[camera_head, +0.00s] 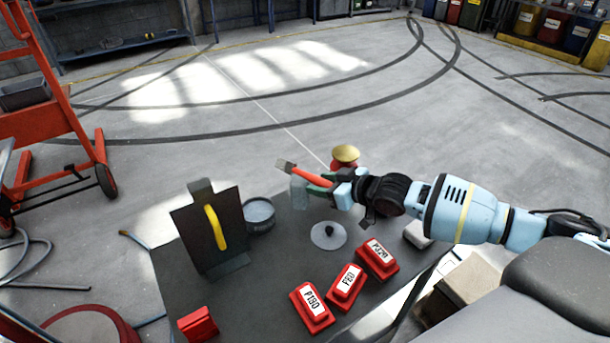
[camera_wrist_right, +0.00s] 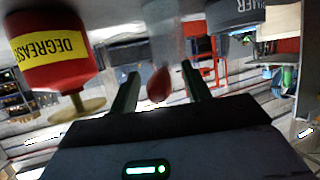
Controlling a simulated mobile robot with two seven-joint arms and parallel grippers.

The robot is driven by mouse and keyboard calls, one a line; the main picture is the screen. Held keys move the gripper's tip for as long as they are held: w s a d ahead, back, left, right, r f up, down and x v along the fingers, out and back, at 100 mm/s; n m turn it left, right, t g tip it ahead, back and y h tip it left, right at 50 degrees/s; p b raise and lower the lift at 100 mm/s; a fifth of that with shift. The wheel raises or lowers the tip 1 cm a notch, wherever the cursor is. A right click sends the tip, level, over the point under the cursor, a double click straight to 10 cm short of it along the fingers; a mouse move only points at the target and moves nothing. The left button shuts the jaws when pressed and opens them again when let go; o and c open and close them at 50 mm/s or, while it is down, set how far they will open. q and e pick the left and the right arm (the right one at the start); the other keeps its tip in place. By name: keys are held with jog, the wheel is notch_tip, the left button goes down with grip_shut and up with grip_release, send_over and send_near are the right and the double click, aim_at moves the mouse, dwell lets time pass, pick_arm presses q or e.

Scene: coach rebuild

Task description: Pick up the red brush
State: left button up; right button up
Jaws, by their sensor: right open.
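The red brush (camera_head: 308,176) has an orange-red handle and a pale bristle end pointing up and left, above the clear jar (camera_head: 299,193) on the dark table. I cannot tell whether the brush touches the jar. My right gripper (camera_head: 317,185) reaches in from the right and is at the handle. In the right wrist view, the rounded red handle end (camera_wrist_right: 158,85) shows between two spread fingers, with gaps on both sides. The jar (camera_wrist_right: 170,35) is blurred behind it. My left gripper is not in view.
A red degreaser container (camera_wrist_right: 50,50) with a gold top (camera_head: 345,154) stands just beside my right gripper. A black stand (camera_head: 190,235) with a yellow strip and a grey tin (camera_head: 259,213) stand left. A pale disc (camera_head: 328,236) and red labelled blocks (camera_head: 345,285) lie nearer.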

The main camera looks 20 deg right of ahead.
grip_shut()
dwell(0.3)
jog(key=shift+r, duration=0.1)
jog(key=shift+r, duration=1.4)
jog(key=shift+s+r, duration=0.2)
jog(key=shift+r, duration=0.1)
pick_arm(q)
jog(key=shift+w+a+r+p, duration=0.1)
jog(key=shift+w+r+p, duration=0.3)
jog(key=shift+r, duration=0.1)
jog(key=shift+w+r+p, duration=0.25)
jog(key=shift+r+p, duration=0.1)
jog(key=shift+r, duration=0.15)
pick_arm(e)
jog(key=s+a+r, duration=0.1)
jog(key=s+a, duration=0.1)
jog(key=s, duration=1.3)
jog(key=shift+s+a+r, duration=0.2)
jog(key=shift+a+r, duration=0.05)
